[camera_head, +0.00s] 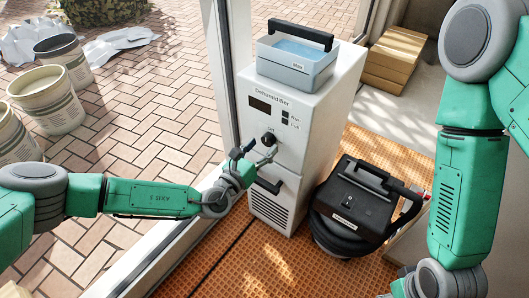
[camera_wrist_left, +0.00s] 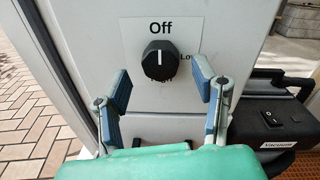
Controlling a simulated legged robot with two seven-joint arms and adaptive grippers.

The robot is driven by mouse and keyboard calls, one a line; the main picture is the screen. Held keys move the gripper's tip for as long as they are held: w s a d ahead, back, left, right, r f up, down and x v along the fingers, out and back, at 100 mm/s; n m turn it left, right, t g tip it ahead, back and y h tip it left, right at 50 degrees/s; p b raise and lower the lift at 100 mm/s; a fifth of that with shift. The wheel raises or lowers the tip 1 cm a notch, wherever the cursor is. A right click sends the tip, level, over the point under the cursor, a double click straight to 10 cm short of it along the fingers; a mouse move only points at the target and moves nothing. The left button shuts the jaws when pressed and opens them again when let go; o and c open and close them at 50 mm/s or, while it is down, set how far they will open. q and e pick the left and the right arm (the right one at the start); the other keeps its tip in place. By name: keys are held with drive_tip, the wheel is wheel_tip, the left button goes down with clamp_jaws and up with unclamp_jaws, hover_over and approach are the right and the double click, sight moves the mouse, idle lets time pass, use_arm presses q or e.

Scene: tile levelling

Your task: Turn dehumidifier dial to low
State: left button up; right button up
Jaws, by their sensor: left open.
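The dehumidifier (camera_head: 290,108) is a white upright box with a small dark display and a black dial (camera_head: 268,138) on its front. In the left wrist view the black dial (camera_wrist_left: 160,60) has its white pointer line upward, toward the "Off" label (camera_wrist_left: 161,28). A "Low" label (camera_wrist_left: 186,57), partly covered, is to the dial's right, and a lower label is mostly hidden. My left gripper (camera_head: 256,150) is open in front of the dial, its blue-padded fingers (camera_wrist_left: 162,90) on either side and slightly below it, apart from it. My right gripper is out of view; only the arm shows.
A grey water tank (camera_head: 296,68) with a black handle sits on top of the dehumidifier. A black vacuum (camera_head: 352,205) stands close on its right. A door frame (camera_head: 222,70) runs along its left. Buckets (camera_head: 48,98) and cardboard boxes (camera_head: 392,58) stand farther off.

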use_arm(q)
drive_tip(key=shift+w+d+b, duration=0.35)
drive_tip(key=shift+w+d, duration=0.1)
drive_tip(key=shift+w, duration=0.15)
drive_tip(key=shift+r, duration=0.1)
drive_tip(key=c, duration=1.1)
drive_tip(key=shift+r+m+p, duration=0.1)
drive_tip(key=shift+m+p, duration=0.2)
drive_tip(key=shift+p, duration=0.55)
drive_tip(key=m+p, duration=0.6)
drive_tip(key=p, duration=0.3)
drive_tip(key=shift+m, duration=0.3)
drive_tip(key=m+p, duration=0.2)
drive_tip(key=shift+a+m, duration=0.1)
drive_tip(key=shift+m, duration=0.3)
drive_tip(key=m+p, duration=0.2)
drive_tip(key=shift+m+h, duration=0.4)
drive_tip(key=shift+s+f+m+p, duration=0.15)
drive_tip(key=shift+m+p, duration=0.35)
drive_tip(key=shift+m, duration=0.9)
drive_tip(key=shift+w+f+m+p, duration=0.15)
drive_tip(key=shift+m+p, duration=0.3)
drive_tip(key=shift+m, duration=0.95)
drive_tip(key=shift+s, duration=0.1)
